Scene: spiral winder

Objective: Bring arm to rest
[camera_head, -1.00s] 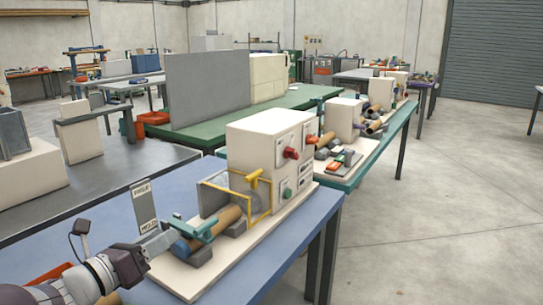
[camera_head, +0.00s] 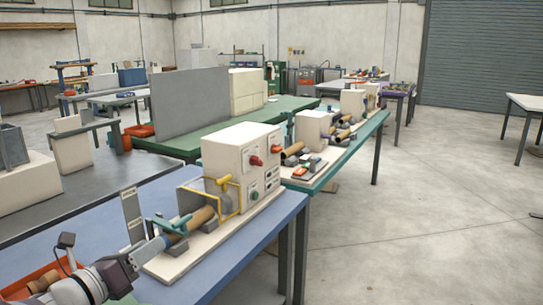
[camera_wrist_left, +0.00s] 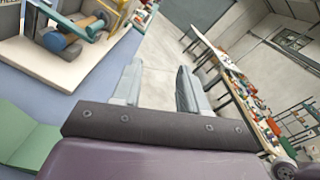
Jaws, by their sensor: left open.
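My left arm comes in at the bottom left of the head view, with the left gripper (camera_head: 150,252) over the front of the blue table (camera_head: 282,212). In the left wrist view the two fingers of the left gripper (camera_wrist_left: 158,88) stand apart with nothing between them. The spiral winder (camera_head: 238,158) is a cream box with a red knob and a yellow guard. A brown tube (camera_head: 200,217) lies in front of it under a teal clamp (camera_head: 172,226). The winder's base also shows at the upper left of the wrist view (camera_wrist_left: 70,62). My right gripper is out of view.
An orange bin (camera_head: 42,281) sits near my left arm. A grey upright plate (camera_head: 132,212) stands by the winder. A teal-edged table (camera_head: 352,150) with similar machines continues behind. The floor (camera_head: 420,220) on the right is open.

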